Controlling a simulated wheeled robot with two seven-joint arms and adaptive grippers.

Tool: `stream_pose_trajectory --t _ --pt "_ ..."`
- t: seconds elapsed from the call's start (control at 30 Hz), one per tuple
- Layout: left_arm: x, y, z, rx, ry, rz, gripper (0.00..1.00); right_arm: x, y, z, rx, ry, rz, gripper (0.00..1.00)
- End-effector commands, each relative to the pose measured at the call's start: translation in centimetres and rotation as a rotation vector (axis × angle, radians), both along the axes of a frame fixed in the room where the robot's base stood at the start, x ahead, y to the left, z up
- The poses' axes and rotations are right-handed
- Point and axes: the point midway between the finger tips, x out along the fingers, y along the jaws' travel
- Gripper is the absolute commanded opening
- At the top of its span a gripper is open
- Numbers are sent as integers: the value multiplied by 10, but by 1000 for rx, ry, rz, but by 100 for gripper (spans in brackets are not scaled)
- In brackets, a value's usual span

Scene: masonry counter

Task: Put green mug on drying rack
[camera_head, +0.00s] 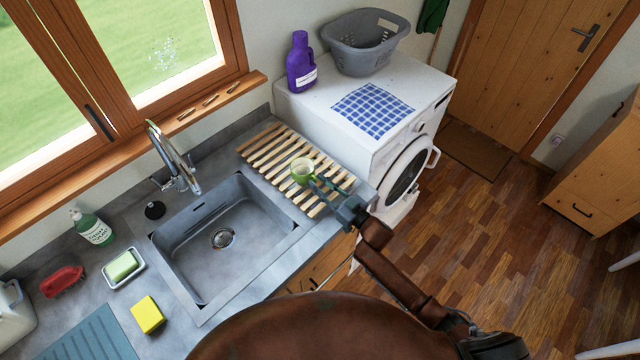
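The green mug (302,170) is upright at the slatted wooden drying rack (263,150), over its right part. It looks to be resting on the slats, but a small gap below it cannot be ruled out. My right gripper (315,182) reaches in from the lower right, its fingertips right beside the mug's near right side. Some space shows between its fingers, but whether they grip the mug or its handle is too small to tell. My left gripper is not in view.
The sink (222,238) with its tap (175,165) lies left of the rack. A white washing machine (330,115) stands behind it, with a purple bottle (300,62) and grey basket (366,42) on top. A yellow sponge (147,314) lies at the front left.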

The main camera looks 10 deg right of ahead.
Motion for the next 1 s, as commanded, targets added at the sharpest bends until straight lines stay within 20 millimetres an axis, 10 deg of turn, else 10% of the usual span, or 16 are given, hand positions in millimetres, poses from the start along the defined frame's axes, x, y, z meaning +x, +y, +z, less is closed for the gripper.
stream_pose_trajectory --t 0.37,1.0 --pt "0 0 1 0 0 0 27 -3 -3 2 -1 1 -1 26" --pt "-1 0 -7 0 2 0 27 -92 -67 -4 -1 -1 0 26"
